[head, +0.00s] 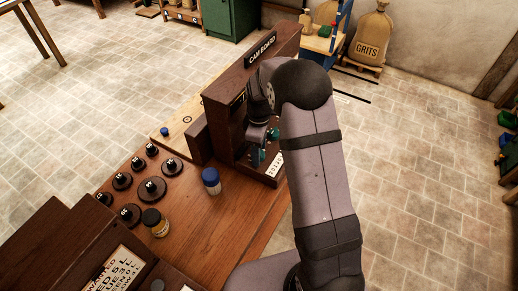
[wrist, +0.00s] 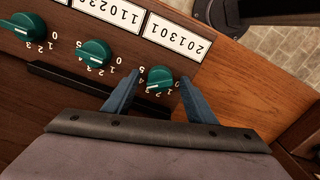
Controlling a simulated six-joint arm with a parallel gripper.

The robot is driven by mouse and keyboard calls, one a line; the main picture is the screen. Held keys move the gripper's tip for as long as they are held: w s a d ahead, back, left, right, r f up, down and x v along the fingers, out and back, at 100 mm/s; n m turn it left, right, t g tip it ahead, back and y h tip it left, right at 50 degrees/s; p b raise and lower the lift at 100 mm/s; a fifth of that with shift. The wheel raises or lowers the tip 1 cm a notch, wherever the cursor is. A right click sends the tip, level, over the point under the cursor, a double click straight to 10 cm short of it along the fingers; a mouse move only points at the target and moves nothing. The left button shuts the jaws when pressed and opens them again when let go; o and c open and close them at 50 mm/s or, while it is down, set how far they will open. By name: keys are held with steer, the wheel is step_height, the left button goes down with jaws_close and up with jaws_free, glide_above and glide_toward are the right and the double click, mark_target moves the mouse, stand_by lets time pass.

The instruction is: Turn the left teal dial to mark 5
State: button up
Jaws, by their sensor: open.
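The left teal dial (wrist: 160,77) is the rightmost dial in the wrist view, which shows the board upside down. Marks from 0 to 5 ring it; I cannot tell clearly which one it points to. My gripper (wrist: 160,75) is open, with one blue-grey finger on each side of this dial and small gaps visible between. In the head view my gripper (head: 259,138) is at the dark wooden cam board (head: 223,97), partly hidden by my arm. Two more teal dials, a middle one (wrist: 94,53) and a far one (wrist: 27,27), stand in the same row.
Number plates, one reading 201301 (wrist: 178,38), run along the dial row. A dark bar (wrist: 72,83) lies beside the dials.

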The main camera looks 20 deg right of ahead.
mark_target(263, 156)
steer(key=shift+w+r+n+b, duration=0.1)
steer(key=shift+r+n+b, duration=0.2)
steer(key=shift+r, duration=0.05)
step_height(263, 156, up, 6)
steer(key=shift+b, duration=1)
steer(key=shift+r, duration=0.3)
steer(key=m, duration=0.3)
steer(key=s+m, duration=0.1)
steer(key=m, duration=0.1)
steer(key=shift+d+m, duration=0.15)
steer(key=shift+m, duration=0.25)
steer(key=m, duration=0.2)
steer(key=shift+s+d+r+m, duration=0.15)
steer(key=shift+s+d+m, duration=0.05)
steer(key=shift+d+m, duration=0.1)
steer(key=shift+r+m+h, duration=0.25)
steer(key=shift+m+h, duration=0.05)
steer(key=shift+m, duration=0.5)
